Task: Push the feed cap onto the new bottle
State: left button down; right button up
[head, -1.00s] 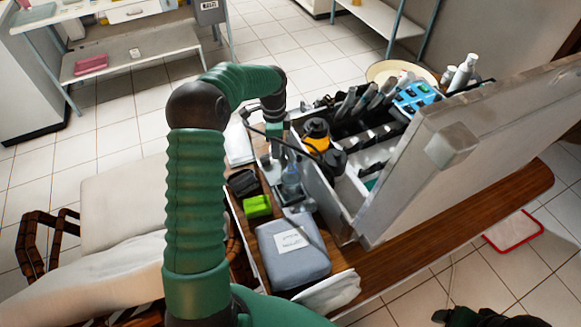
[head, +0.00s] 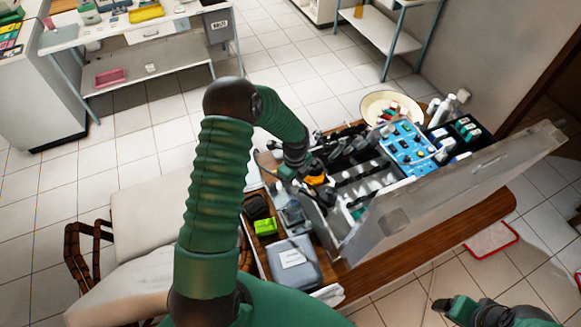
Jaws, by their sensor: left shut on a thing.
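My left gripper (head: 295,176) is over the left edge of the open case (head: 365,228), pointing down. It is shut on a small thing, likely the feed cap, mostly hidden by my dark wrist. An orange-and-black item (head: 315,180) shows just right of the fingers, partly covered. A clear, bluish bottle-like thing (head: 292,213) stands on the wooden table left of the case, below the gripper. I cannot tell for sure whether it is the new bottle. My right gripper (head: 445,304) is low at the bottom right, away from the table; its jaws are too dark to read.
The case's raised grey lid walls its near right side. Inside are a blue panel (head: 408,146) and several tools. A padded chair (head: 155,215) is left.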

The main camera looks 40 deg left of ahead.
aim_at(295, 186)
pick_arm(q)
jog(key=shift+s+d+f, duration=0.1)
jog(key=shift+d, duration=0.05)
notch_tip(295, 186, down, 3)
jog(key=b, duration=0.3)
pick_arm(e)
jog(key=shift+s+x, duration=0.25)
jog(key=shift+x, duration=0.95)
pick_arm(q)
jog(key=shift+f, duration=0.45)
pick_arm(e)
jog(key=shift+f, duration=0.15)
pick_arm(q)
jog(key=shift+f+b, duration=0.85)
jog(key=shift+f, duration=0.35)
pick_arm(e)
jog(key=shift+f, duration=0.75)
pick_arm(q)
jog(key=shift+f+b, duration=0.45)
jog(key=shift+f, duration=0.4)
pick_arm(e)
jog(key=shift+f, duration=0.4)
pick_arm(q)
jog(key=c, duration=0.9)
grip_release()
jog(key=shift+o, duration=0.2)
